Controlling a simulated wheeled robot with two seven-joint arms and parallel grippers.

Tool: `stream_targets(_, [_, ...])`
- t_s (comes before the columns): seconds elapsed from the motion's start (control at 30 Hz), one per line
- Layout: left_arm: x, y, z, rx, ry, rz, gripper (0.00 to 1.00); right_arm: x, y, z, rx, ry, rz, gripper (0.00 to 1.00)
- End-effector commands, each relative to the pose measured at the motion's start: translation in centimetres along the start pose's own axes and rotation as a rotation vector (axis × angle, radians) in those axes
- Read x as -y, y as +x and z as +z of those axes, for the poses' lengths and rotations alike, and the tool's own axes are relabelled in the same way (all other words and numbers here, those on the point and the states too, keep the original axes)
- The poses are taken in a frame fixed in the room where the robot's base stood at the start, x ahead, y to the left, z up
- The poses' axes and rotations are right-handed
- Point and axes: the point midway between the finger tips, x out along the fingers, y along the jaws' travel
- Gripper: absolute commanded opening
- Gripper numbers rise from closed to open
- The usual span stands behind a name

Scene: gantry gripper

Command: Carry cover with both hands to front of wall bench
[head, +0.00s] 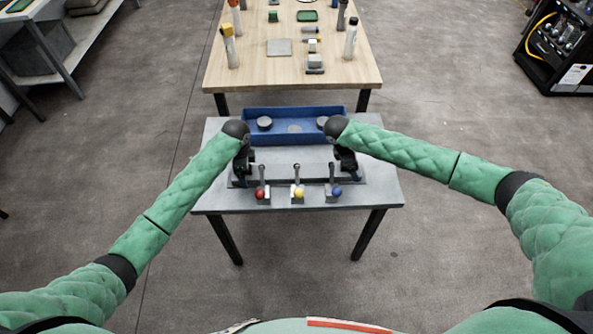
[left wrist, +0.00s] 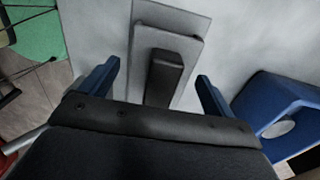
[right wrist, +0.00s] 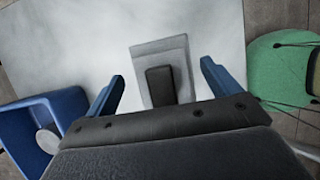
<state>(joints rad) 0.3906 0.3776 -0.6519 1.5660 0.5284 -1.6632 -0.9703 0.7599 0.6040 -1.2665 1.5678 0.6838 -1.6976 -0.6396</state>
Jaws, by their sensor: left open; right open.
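The cover (head: 292,178) is a flat grey plate on the grey table, behind a row of levers. A dark block-like handle (left wrist: 163,76) stands on its end in the left wrist view, and another handle (right wrist: 159,86) shows in the right wrist view. My left gripper (head: 241,180) is over the cover's left end; its blue fingers are open, one to each side of the handle. My right gripper (head: 347,172) is open over the right end, with its handle between the fingers. Contact cannot be told. A grey bench (head: 88,38), possibly the wall bench, stands at the upper left.
A blue tray (head: 293,112) with round grey pieces lies behind the cover. Levers with red (head: 260,194), yellow (head: 298,192) and blue (head: 337,191) knobs stand in front. A wooden table (head: 240,86) stands beyond. The floor (head: 150,100) at the left is clear.

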Motion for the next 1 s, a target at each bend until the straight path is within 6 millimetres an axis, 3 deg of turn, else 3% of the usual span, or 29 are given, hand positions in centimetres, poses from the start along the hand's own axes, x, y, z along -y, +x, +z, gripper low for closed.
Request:
stream_targets(0.43, [-0.01, 0.91, -0.03, -0.001, 0.001, 0.0, 0.89, 0.03, 0.91, -0.02, 0.0, 0.0, 0.0, 0.89])
stream_targets(0.8, [-0.01, 0.89, -0.02, 0.0, 0.0, 0.0, 0.22, 0.03, 0.89, -0.02, 0.0, 0.0, 0.0, 0.22])
stream_targets(1.0, [0.03, 0.8, -0.02, 0.0, 0.0, -0.001, 0.22, 0.0, 0.81, 0.01, -0.001, 0.0, 0.001, 0.22])
